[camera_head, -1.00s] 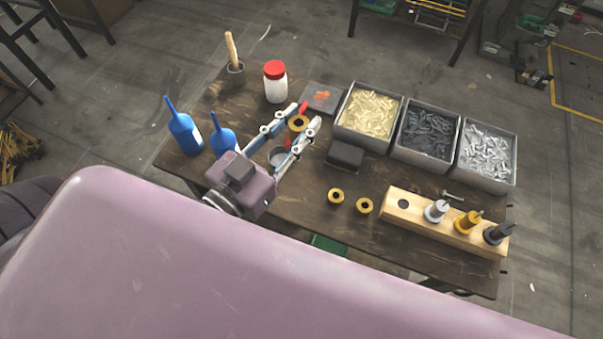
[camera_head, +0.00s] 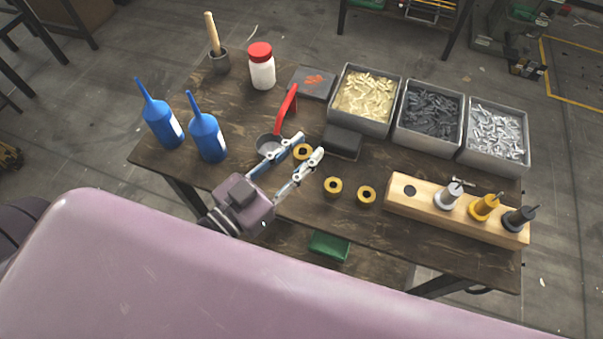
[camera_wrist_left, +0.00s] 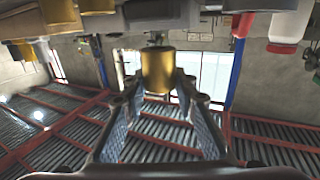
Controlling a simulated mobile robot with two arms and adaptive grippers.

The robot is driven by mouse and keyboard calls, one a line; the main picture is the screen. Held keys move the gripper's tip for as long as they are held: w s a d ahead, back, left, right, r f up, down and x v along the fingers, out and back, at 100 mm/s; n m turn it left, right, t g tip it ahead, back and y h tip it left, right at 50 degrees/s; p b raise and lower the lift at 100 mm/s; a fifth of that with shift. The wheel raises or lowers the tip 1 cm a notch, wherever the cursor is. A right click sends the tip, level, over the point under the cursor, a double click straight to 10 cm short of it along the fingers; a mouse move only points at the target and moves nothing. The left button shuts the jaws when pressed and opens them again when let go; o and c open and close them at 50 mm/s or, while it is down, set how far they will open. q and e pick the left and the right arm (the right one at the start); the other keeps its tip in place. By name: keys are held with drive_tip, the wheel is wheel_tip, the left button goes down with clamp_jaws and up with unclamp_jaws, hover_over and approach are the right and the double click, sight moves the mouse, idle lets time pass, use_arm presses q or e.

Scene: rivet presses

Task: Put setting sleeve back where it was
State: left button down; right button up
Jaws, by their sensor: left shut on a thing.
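A short brass-coloured sleeve with a dark hole (camera_head: 302,152) is between the fingertips of my left gripper (camera_head: 302,150). My left gripper is shut on it; in the wrist view the sleeve (camera_wrist_left: 158,70) shows as a gold cylinder between the tips. Two similar sleeves, one on the left (camera_head: 333,186) and one on the right (camera_head: 366,195), stand on the dark wooden table (camera_head: 320,225), in front of the held one in the head view. A red-handled press (camera_head: 286,112) with a grey round base is behind the fingers, partly hidden. My right gripper is out of view.
A wooden block (camera_head: 430,208) with an empty hole and three tools stands on the right. Bins of brass (camera_head: 338,113), dark (camera_head: 401,135) and silver (camera_head: 470,158) pieces line the back. Blue bottles (camera_head: 163,125), a red-lidded jar (camera_head: 262,72) and a black block (camera_head: 343,141) are around.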

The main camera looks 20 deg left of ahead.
use_arm(q)
wheel_tip(320, 180, down, 6)
drive_tip(key=shift+f+b, duration=0.1)
drive_tip(key=shift+b, duration=0.3)
drive_tip(key=shift+f, duration=0.15)
drive_tip(key=shift+f, duration=0.15)
drive_tip(key=c, duration=1.5)
unclamp_jaws()
drive_tip(key=shift+c, duration=0.2)
drive_tip(key=p+v, duration=0.2)
drive_tip(key=v, duration=1)
